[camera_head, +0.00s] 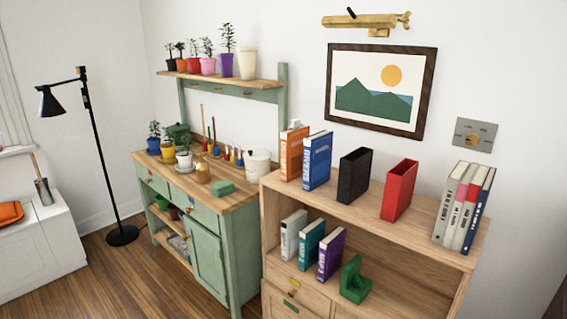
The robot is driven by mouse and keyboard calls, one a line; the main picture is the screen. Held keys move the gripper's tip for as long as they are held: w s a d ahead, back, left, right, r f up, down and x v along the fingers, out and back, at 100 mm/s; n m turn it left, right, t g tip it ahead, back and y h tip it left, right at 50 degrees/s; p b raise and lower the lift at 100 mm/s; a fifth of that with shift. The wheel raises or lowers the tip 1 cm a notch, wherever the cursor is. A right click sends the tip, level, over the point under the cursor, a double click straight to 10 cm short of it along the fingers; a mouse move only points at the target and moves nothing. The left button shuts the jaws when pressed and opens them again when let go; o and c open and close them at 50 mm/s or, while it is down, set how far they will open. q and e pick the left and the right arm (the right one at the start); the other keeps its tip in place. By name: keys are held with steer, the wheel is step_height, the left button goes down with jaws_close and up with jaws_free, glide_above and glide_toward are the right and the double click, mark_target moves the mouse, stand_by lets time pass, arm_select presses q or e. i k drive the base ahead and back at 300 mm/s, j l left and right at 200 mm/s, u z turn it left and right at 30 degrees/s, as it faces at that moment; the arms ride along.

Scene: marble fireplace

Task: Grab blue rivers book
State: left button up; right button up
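A blue book (317,161) with white lettering on its spine stands upright on top of the wooden bookcase (341,203). The lettering is too small to read for sure. An orange book (293,152) stands just left of it, and a black holder (354,176) stands to its right with a gap between. A dark blue book (475,212) leans at the right end of a row, and a teal book (311,243) stands on the shelf below. Neither of my grippers is in view.
A red holder (399,190) stands on the bookcase top. White and purple books and a green bookend (355,279) are on the lower shelf. A green potting bench (207,225) with plants stands to the left. Wooden floor (110,280) is clear at lower left.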

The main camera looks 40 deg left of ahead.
mark_target(318, 147)
steer(key=u, duration=1.25)
steer(key=z, duration=0.6)
steer(key=i+j+z, duration=0.1)
steer(key=j+z, duration=0.6)
steer(key=z, duration=0.15)
steer(key=j+z, duration=0.45)
steer(key=j, duration=0.5)
steer(key=k+j+z, duration=0.15)
steer(key=j, duration=0.9)
steer(key=k+j+z, duration=0.15)
steer(key=j, duration=0.35)
